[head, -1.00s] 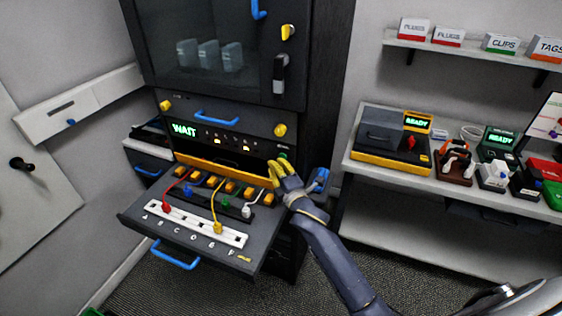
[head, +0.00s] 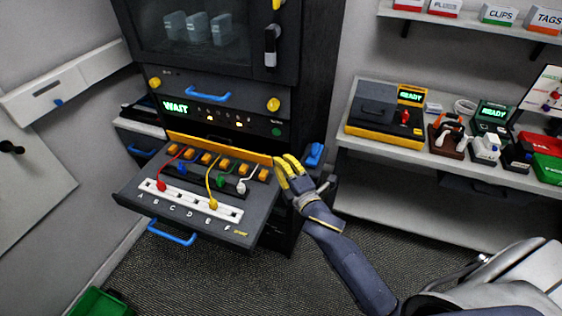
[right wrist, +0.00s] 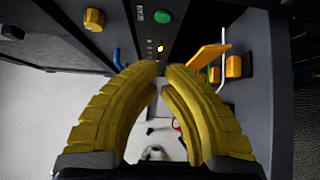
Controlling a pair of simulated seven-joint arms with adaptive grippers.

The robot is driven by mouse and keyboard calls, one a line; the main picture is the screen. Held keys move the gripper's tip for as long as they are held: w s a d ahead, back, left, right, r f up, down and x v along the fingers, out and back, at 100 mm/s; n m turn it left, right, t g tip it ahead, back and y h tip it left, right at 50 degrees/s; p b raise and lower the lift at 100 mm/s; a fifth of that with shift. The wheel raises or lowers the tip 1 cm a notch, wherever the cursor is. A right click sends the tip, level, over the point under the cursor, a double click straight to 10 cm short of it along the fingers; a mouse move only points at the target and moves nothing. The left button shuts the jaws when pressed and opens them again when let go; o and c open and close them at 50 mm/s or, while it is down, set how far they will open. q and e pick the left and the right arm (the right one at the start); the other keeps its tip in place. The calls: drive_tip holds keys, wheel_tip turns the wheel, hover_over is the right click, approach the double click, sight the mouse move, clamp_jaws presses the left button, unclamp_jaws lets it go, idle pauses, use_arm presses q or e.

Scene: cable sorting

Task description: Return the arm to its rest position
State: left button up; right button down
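My right gripper (head: 287,160) has two yellow segmented fingers and is just right of the pulled-out dark drawer (head: 190,236). In the right wrist view its fingers (right wrist: 161,68) curve toward each other, with a narrow gap at the tips and nothing held. The drawer holds a white strip (head: 185,203) lettered A to F. A red plug (head: 161,186) and a yellow plug (head: 213,204) sit on the strip. Blue (head: 183,168), green (head: 220,181) and white (head: 242,187) plugs lie behind it. My left gripper is not in view.
The cabinet panel shows a green WAIT display (head: 175,107) above the drawer. A blue handle (head: 314,155) is close to the right of my gripper. A shelf (head: 385,152) with devices stands to the right. Open carpet (head: 385,235) lies below it. A green bin (head: 100,303) is at lower left.

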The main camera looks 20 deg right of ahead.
drive_tip(key=s+d+f+m+g+h, duration=0.2)
drive_tip(key=s+d+f+m+g, duration=0.15)
drive_tip(key=s+f, duration=0.4)
drive_tip(key=s+d+f+m+g+h, duration=0.2)
drive_tip(key=s+d+f+m+g, duration=0.15)
drive_tip(key=s, duration=0.75)
drive_tip(key=s+d+f+m+g+h, duration=0.25)
drive_tip(key=s+f+m+g, duration=0.2)
drive_tip(key=s+f, duration=0.4)
drive_tip(key=s+a+f+g+y, duration=0.1)
drive_tip(key=s+a+f+y, duration=0.15)
drive_tip(key=f, duration=1.35)
drive_tip(key=s+a+f+g+y, duration=0.1)
drive_tip(key=s+a+f, duration=0.15)
drive_tip(key=f, duration=1.25)
drive_tip(key=s+f+m+g+y, duration=0.1)
drive_tip(key=s+f+m+g, duration=0.2)
drive_tip(key=s+f, duration=1.5)
drive_tip(key=s, duration=0.2)
drive_tip(key=shift+s+a+f+y, duration=0.25)
drive_tip(key=shift+s+y, duration=0.05)
drive_tip(key=shift+y, duration=0.1)
drive_tip(key=shift+m, duration=0.25)
